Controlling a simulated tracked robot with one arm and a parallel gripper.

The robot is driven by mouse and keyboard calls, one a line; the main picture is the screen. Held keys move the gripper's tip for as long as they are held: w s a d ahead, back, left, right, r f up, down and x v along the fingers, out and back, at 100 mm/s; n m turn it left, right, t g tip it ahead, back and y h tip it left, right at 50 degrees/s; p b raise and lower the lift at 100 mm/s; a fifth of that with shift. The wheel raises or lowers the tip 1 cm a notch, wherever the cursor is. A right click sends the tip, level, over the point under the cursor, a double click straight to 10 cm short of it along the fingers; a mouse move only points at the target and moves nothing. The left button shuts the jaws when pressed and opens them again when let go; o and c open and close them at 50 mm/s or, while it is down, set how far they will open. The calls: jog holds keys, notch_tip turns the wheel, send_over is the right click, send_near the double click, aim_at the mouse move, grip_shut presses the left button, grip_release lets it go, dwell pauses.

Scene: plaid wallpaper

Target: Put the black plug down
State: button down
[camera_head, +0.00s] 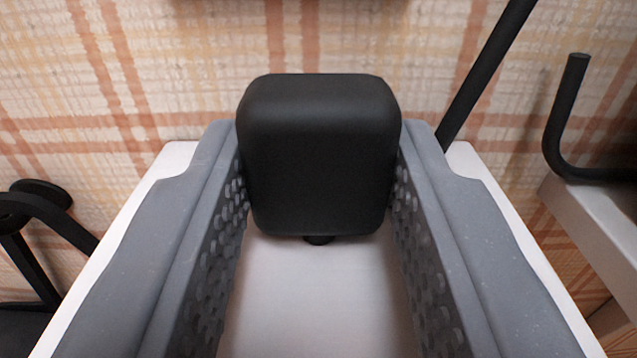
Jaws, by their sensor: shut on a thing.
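The black plug (318,150) is a rounded black block in the middle of the view. My gripper (318,170) is shut on it, with one grey finger pressed against each side. The inner faces of the fingers have a dimpled pattern. A small dark stub shows at the plug's lower edge. The plug's far side is hidden. A white surface (310,290) lies below the plug and the fingers; I cannot tell whether the plug touches it.
Plaid wallpaper (180,70) fills the background. A black bar (487,65) slants behind the right finger. A bent black rod (560,120) stands by a white ledge (600,215) at the right. A black jointed frame (45,225) is at the left.

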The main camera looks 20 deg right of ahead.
jog(key=shift+f, duration=0.35)
jog(key=c, duration=1)
grip_release()
jog(key=shift+r, duration=0.1)
jog(key=shift+r, duration=0.2)
jog(key=v, duration=0.4)
jog(key=p+v, duration=0.1)
jog(key=v, duration=0.7)
jog(key=shift+r, duration=0.35)
jog(key=shift+a, duration=0.1)
